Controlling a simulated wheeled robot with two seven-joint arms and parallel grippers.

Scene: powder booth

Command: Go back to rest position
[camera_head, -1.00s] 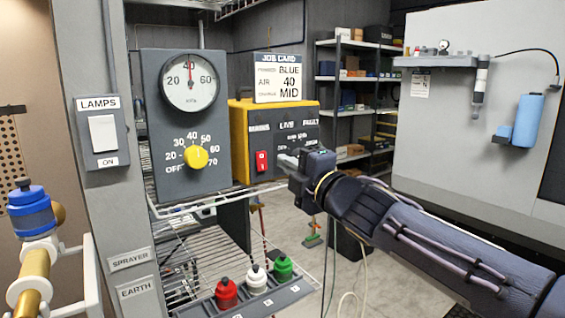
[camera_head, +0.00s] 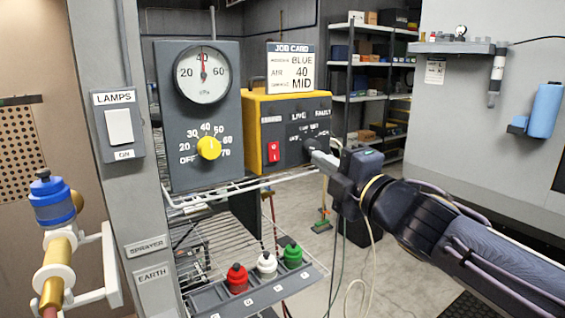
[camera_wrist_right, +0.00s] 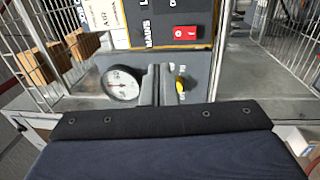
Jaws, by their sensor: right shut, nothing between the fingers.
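My right gripper (camera_head: 312,149) is shut and empty. In the head view it overlaps the lower right of the yellow control unit (camera_head: 252,140), with its tips pointing up and left; I cannot tell whether it touches the unit. In the right wrist view the closed fingers (camera_wrist_right: 160,84) stand between the dial gauge (camera_wrist_right: 122,84) and the yellow knob (camera_wrist_right: 180,83), with nothing held. The unit's red switch (camera_wrist_right: 184,32) shows above them and also in the head view (camera_head: 273,151). My left gripper is out of view.
The grey gauge panel (camera_head: 180,125) stands left of the unit. Below is a wire shelf with red (camera_head: 237,279), white (camera_head: 266,265) and green (camera_head: 291,255) capped bottles in a rack. A lamp switch (camera_head: 119,126) is on the left post. Open floor (camera_head: 308,275) lies beneath my right arm.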

